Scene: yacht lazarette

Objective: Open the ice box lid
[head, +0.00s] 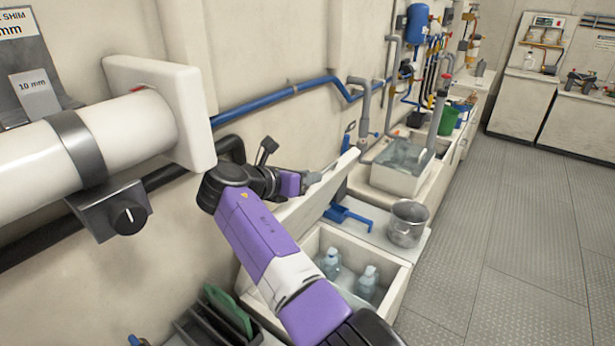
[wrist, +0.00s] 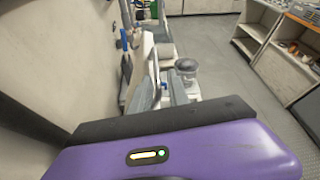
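The ice box (head: 397,293) is a pale open-topped bin at the lower middle of the head view, with clear bluish bottles (head: 366,282) inside. Its pale lid (head: 332,181) stands raised and steeply tilted on the wall side, so the opening shows. My gripper (head: 312,179) is at the lid's upper part, with my purple arm reaching across in front of the box. The fingertips are small there, and I cannot tell whether they touch or hold the lid. In the wrist view the purple gripper housing fills the bottom and hides most of the box.
A metal pot (head: 407,224) and a blue scoop (head: 347,216) are on the counter beyond the box. A further open bin (head: 399,178) stands behind them. The grey floor (head: 510,230) at right is clear.

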